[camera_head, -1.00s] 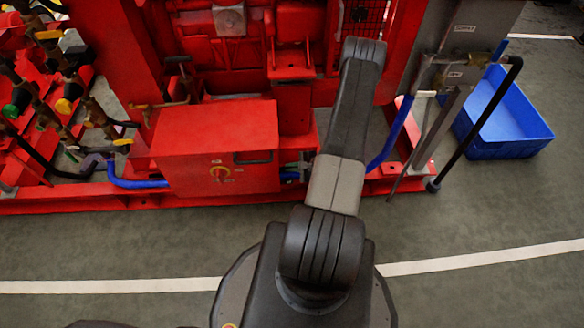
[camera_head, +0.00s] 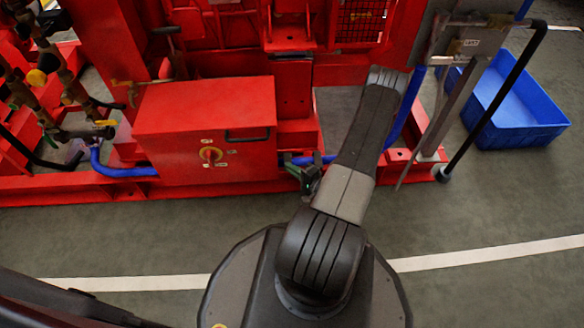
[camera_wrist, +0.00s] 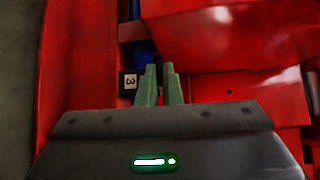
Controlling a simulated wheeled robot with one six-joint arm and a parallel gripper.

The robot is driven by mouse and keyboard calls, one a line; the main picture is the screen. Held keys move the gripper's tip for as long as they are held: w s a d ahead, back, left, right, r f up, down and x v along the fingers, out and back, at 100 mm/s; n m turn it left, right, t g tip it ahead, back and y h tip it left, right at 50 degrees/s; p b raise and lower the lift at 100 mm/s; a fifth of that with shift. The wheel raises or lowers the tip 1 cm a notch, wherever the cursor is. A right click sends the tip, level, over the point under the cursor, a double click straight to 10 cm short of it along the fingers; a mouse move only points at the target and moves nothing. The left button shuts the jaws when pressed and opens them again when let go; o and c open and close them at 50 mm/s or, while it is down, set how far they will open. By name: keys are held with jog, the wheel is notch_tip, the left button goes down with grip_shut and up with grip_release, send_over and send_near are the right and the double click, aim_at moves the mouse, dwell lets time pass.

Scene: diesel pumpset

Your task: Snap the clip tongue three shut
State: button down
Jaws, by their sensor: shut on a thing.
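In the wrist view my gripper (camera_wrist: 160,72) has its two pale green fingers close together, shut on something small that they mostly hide. A black tag with a white 3 (camera_wrist: 129,82) sits just left of the fingertips, so the held thing appears to be clip tongue three. A dark blue hose (camera_wrist: 141,50) lies just beyond the tips. In the head view the blue hose (camera_head: 300,160) runs right from the red box, with dark green and black parts at the clip spot beside my arm. My arm covers much of that area.
The red box (camera_head: 205,130) with a rotary switch stands left of the clip spot. The red base frame (camera_head: 100,187) runs along the floor. A grey post (camera_head: 455,105) with a black bent pipe and a blue bin (camera_head: 520,110) are at right.

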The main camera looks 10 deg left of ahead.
jog(key=shift+s+f+n+t+y, duration=0.1)
jog(key=shift+f+n+t+y, duration=0.2)
jog(key=shift+f+n+y, duration=0.3)
jog(key=shift+f, duration=0.1)
jog(key=c, duration=1.6)
grip_release()
jog(key=shift+d, duration=0.15)
